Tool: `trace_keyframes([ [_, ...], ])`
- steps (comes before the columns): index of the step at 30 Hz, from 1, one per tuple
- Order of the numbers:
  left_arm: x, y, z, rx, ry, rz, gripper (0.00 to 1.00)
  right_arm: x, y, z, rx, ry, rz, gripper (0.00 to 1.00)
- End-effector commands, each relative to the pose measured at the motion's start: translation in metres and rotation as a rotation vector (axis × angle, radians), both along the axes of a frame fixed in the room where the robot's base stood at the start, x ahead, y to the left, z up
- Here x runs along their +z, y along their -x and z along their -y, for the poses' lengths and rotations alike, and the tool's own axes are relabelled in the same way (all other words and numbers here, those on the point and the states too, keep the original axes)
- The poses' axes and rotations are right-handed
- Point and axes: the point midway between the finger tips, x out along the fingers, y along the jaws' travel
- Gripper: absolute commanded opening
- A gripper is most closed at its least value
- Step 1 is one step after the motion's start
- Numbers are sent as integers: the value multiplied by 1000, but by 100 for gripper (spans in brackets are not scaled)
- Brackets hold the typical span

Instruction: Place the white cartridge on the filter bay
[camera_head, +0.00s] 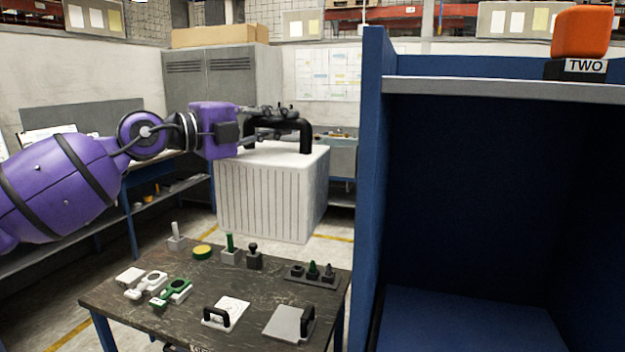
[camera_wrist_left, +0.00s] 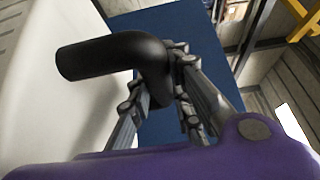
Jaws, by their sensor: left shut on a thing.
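The white cartridge (camera_head: 262,195) is a large ribbed box with a black handle (camera_head: 306,135) on top. It hangs upright in the air, left of the blue bay and behind the small table. My left gripper (camera_head: 284,122) is shut on the handle. In the left wrist view the handle (camera_wrist_left: 110,58) passes at my left gripper's fingers (camera_wrist_left: 165,92), with the cartridge's white side (camera_wrist_left: 35,110) at the left. A tall open blue bay (camera_head: 465,315), apparently the filter bay, stands at the right and looks empty inside. My right gripper is not in view.
The dark table (camera_head: 190,318) in front holds several small parts and two plates with black handles. The bay's left wall (camera_head: 371,160) stands between the cartridge and its inside. An orange lamp (camera_head: 581,32) and a "TWO" sign (camera_head: 586,66) sit on the bay's top.

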Motion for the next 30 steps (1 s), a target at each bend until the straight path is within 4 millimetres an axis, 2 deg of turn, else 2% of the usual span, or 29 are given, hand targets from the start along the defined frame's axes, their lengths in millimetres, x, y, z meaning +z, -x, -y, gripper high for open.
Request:
trace_keyframes([
  [3,-31,7,-8,26,0,10,0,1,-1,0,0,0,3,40],
  [6,-54,11,-12,44,0,11,0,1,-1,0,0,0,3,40],
  [14,-88,19,-20,77,1,13,0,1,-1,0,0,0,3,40],
  [17,-108,23,-25,96,3,7,0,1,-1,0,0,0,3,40],
  [24,-173,46,-42,172,4,-1,0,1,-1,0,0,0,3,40],
  [30,-216,68,-56,237,5,-1,0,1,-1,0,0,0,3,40],
])
